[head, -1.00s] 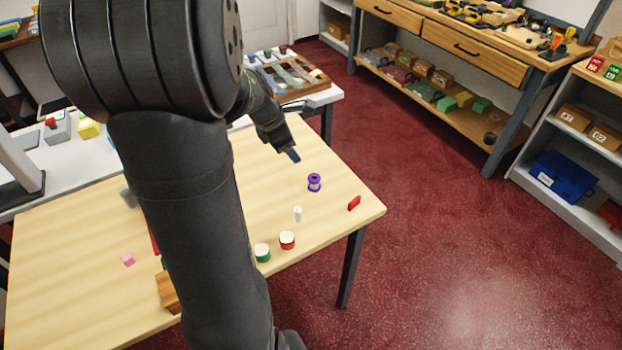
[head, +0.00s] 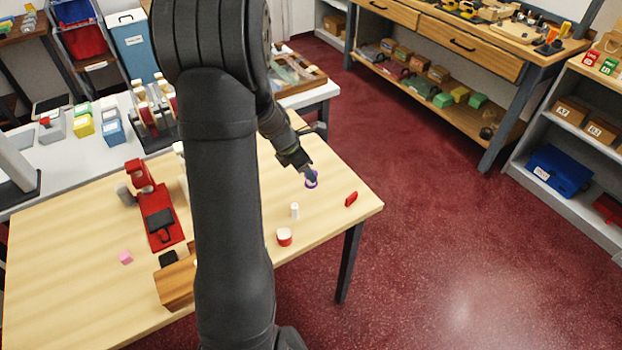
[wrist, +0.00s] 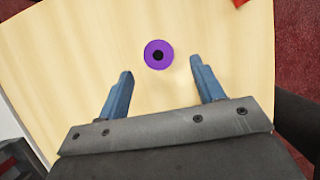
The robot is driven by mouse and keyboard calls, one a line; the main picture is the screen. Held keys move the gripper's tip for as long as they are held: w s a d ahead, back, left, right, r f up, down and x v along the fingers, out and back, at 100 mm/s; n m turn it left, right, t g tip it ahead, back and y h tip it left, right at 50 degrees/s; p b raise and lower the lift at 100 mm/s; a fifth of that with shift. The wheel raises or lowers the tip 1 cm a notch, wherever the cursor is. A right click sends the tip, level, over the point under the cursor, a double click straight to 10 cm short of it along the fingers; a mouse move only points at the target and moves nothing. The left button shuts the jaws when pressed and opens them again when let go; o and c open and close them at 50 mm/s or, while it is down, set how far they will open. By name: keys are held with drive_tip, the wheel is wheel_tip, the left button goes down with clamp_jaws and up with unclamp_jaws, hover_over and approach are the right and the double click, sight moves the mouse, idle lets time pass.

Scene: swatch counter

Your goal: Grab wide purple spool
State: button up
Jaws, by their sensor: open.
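The purple spool (head: 311,179) stands on the light wood table near its far right edge, partly hidden by my gripper in the head view. In the wrist view the spool (wrist: 158,55) shows from above as a purple disc with a dark centre hole. My gripper (head: 309,173) is over or beside it; the head view does not settle the height. In the wrist view my gripper (wrist: 162,82) is open, its two blue fingers apart and empty. The spool lies just beyond the fingertips, roughly centred between them, not between the fingers.

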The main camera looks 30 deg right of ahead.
drive_tip(key=shift+x, duration=2.7)
drive_tip(key=shift+d, duration=0.15)
drive_tip(key=c, duration=1)
